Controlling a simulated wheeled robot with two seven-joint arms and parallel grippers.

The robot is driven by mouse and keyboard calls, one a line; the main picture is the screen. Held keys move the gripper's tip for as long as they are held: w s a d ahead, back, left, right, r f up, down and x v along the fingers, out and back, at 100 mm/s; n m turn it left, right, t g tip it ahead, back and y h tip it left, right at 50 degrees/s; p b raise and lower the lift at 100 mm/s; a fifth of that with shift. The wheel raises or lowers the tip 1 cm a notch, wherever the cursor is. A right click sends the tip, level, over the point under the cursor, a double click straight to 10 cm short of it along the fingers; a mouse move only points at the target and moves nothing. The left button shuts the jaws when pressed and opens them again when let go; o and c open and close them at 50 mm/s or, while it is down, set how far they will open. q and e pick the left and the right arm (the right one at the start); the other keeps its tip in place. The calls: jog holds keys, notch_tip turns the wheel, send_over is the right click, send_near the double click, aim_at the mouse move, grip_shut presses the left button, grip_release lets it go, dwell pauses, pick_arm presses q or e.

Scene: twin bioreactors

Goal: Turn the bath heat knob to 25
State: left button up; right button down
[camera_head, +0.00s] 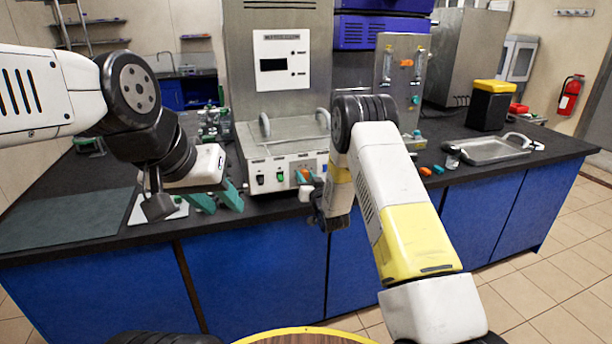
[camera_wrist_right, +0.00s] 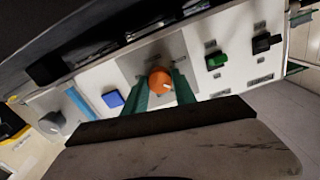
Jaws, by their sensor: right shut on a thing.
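The bath (camera_head: 285,150) is a steel unit with a white front panel on the bench. Its orange heat knob (camera_wrist_right: 160,81) has a pale pointer mark and sits on a grey plate in the right wrist view. My right gripper (camera_wrist_right: 161,88) has its teal fingers on both sides of the orange knob, shut on it. In the head view the right gripper (camera_head: 304,177) is at the right part of the panel, and it mostly hides the knob. My left gripper (camera_head: 217,199) hangs left of the bath near the bench's front edge, its teal fingers apart and empty.
Green (camera_wrist_right: 216,61) and black (camera_wrist_right: 265,43) switches, a blue button (camera_wrist_right: 112,98) and a grey knob (camera_wrist_right: 52,122) flank the orange knob. A steel tray (camera_head: 492,151) stands at the right. A dark mat (camera_head: 65,219) lies at the left.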

jog(key=m, duration=0.4)
jog(key=shift+m, duration=0.3)
dwell(0.3)
jog(key=shift+f, duration=0.1)
jog(key=c, duration=1)
grip_release()
jog(key=shift+s, duration=0.1)
jog(key=v, duration=0.7)
jog(key=shift+s+d, duration=0.1)
jog(key=shift+s, duration=0.2)
